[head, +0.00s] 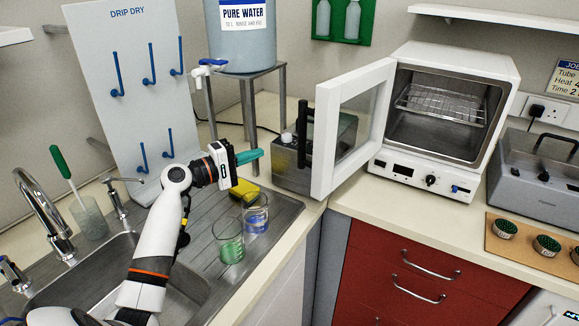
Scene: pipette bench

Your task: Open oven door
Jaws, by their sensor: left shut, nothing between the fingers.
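The white oven (437,118) stands on the counter at the back right. Its door (349,122) is swung open to the left, showing the dark chamber and a wire rack (443,103) inside. A black vertical handle (304,130) is on the door's outer edge. My left gripper (255,156) is shut and empty. Its teal fingers point right, above the drainer and to the left of the door handle, with a gap between them. My right gripper is not in view.
A sink (125,275) with a tap and drainer is at the left. Two glass beakers (230,242) and a yellow sponge (244,190) sit under my left gripper. A grey metal box (291,167) stands behind the door. A grey device (536,180) is right of the oven.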

